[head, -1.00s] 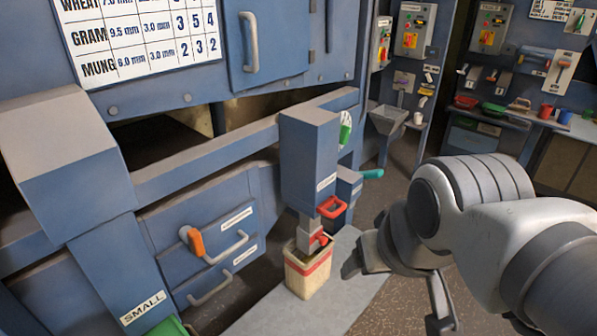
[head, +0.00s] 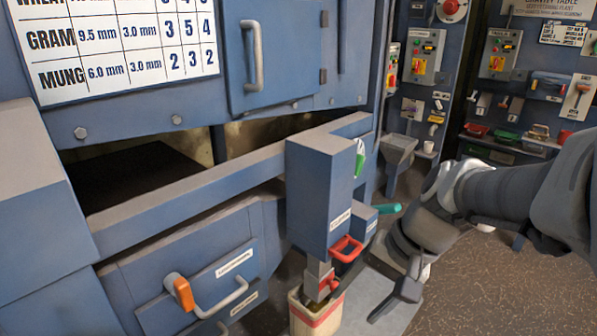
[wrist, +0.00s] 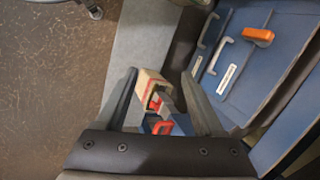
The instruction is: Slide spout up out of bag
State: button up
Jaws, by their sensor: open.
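The grey spout (head: 317,272) hangs below a tall blue housing (head: 320,195), with a small red part at its side. Its lower end goes into the open top of the cream bag (head: 318,322) with a red band; the end inside is hidden. A red loop handle (head: 347,248) sits on the housing just above. My gripper (wrist: 159,72) is open and empty. In the wrist view its fingers flank the bag (wrist: 150,82) and spout (wrist: 166,101) in the picture, apparently from above.
A teal handle (head: 388,210) sticks out right of the housing, near my arm. A drawer (head: 215,285) with an orange-tipped handle is at left. The blue machine beam (head: 190,205) runs behind. Open floor (head: 480,290) lies at right.

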jog(key=w+f+m+y+b, duration=0.4)
jog(key=w+f+m, duration=0.1)
jog(key=f, duration=0.4)
jog(key=m+t+y+b, duration=0.4)
jog(key=m+t+b, duration=0.65)
jog(key=m, duration=0.55)
send_near(335, 286)
jog(key=shift+t, duration=0.45)
jog(key=b+x, duration=0.1)
jog(key=x, duration=0.2)
jog(key=f+b+x, duration=0.1)
jog(key=x, duration=0.3)
jog(key=b+x, duration=0.1)
jog(key=x, duration=0.2)
jog(key=shift+w+f, duration=0.25)
jog(key=shift+w, duration=0.05)
grip_shut()
